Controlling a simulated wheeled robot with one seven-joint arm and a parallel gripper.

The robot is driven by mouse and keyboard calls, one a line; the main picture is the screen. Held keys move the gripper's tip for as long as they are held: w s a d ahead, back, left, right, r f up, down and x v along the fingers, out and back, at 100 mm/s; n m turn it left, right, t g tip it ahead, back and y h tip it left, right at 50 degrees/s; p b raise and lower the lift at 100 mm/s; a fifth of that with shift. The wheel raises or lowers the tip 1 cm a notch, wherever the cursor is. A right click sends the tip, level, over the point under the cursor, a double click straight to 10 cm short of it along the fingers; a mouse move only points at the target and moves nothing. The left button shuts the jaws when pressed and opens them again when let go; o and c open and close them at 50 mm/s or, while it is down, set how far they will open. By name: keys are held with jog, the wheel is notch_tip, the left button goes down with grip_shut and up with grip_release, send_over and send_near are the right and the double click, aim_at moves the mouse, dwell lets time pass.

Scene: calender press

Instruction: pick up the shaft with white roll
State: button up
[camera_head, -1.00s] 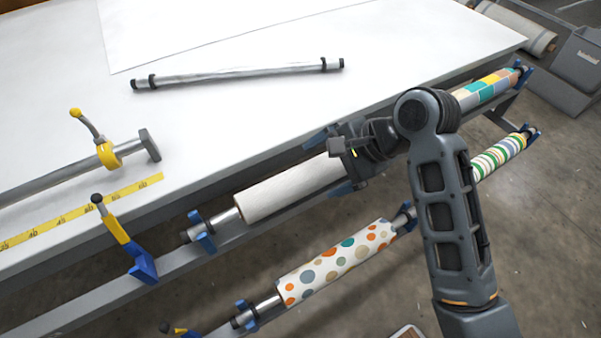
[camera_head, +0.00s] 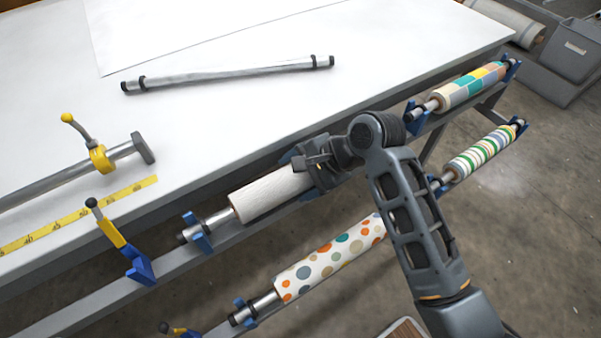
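The shaft with the white roll (camera_head: 268,194) lies along the upper rack at the front side of the table. Its bare left end rests in a blue bracket (camera_head: 197,233). My gripper (camera_head: 306,164) is over the right part of the white roll and hides that end. The fingers are small and partly hidden here, so I cannot tell whether they are open or touching the roll.
A polka-dot roll (camera_head: 330,260) sits on the lower rack, partly behind my arm. A checkered roll (camera_head: 472,86) and a striped roll (camera_head: 482,151) are to the right. A bare shaft (camera_head: 228,75) lies on the white table (camera_head: 300,110). A blue-yellow clamp (camera_head: 122,243) stands left.

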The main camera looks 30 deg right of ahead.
jog(key=c, duration=1)
jog(key=shift+c, duration=0.5)
jog(key=shift+r, duration=0.15)
